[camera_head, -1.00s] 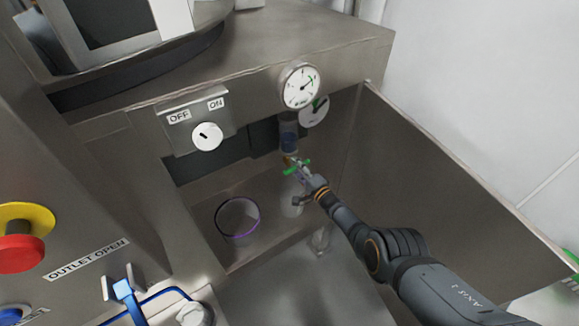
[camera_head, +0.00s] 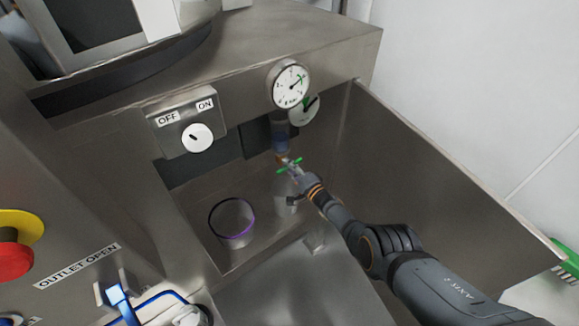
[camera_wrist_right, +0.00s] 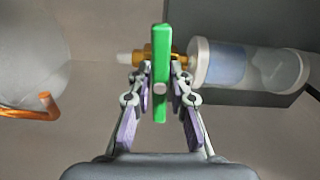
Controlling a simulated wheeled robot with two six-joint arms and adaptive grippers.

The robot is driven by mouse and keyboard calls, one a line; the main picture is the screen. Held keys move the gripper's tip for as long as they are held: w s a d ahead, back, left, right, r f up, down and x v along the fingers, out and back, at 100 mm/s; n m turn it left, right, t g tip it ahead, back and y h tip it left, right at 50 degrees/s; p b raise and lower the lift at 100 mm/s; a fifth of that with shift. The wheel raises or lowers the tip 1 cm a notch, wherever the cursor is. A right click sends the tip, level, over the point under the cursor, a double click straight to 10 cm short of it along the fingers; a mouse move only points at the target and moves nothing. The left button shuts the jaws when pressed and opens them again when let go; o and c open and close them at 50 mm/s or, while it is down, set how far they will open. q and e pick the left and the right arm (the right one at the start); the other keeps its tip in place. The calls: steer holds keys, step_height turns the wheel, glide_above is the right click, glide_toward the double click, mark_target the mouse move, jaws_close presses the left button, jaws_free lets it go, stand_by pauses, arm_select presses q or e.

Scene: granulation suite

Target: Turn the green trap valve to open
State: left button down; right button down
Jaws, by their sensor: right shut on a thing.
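The green trap valve handle (camera_head: 289,166) is a short green bar below the clear trap bowl (camera_head: 281,135) in the recess. In the right wrist view the green handle (camera_wrist_right: 161,72) stands lengthwise between my right gripper's fingers, in front of a brass fitting (camera_wrist_right: 161,45), and the clear bowl (camera_wrist_right: 250,67) lies to the right. My right gripper (camera_head: 294,171) is shut on the handle; the wrist view shows its fingertips (camera_wrist_right: 160,80) on either side of it. The handle runs across the line of the brass fitting and bowl. My left gripper is not in view.
A pressure gauge (camera_head: 291,84) and an OFF/ON switch (camera_head: 197,138) sit above the recess. A purple-rimmed round container (camera_head: 232,219) stands left of my right gripper. A steel side panel (camera_head: 430,170) bounds the right. A red button (camera_head: 14,260) and a blue valve handle (camera_head: 121,303) are at left.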

steer(key=n, duration=0.8)
steer(key=shift+n, duration=0.3)
steer(key=n, duration=0.4)
steer(key=shift+f+n, duration=0.1)
steer(key=shift+n, duration=0.2)
steer(key=shift+n+b, duration=0.45)
steer(key=shift+n, duration=1.65)
steer(key=c, duration=1.2)
jaws_free()
steer(key=shift+s, duration=0.1)
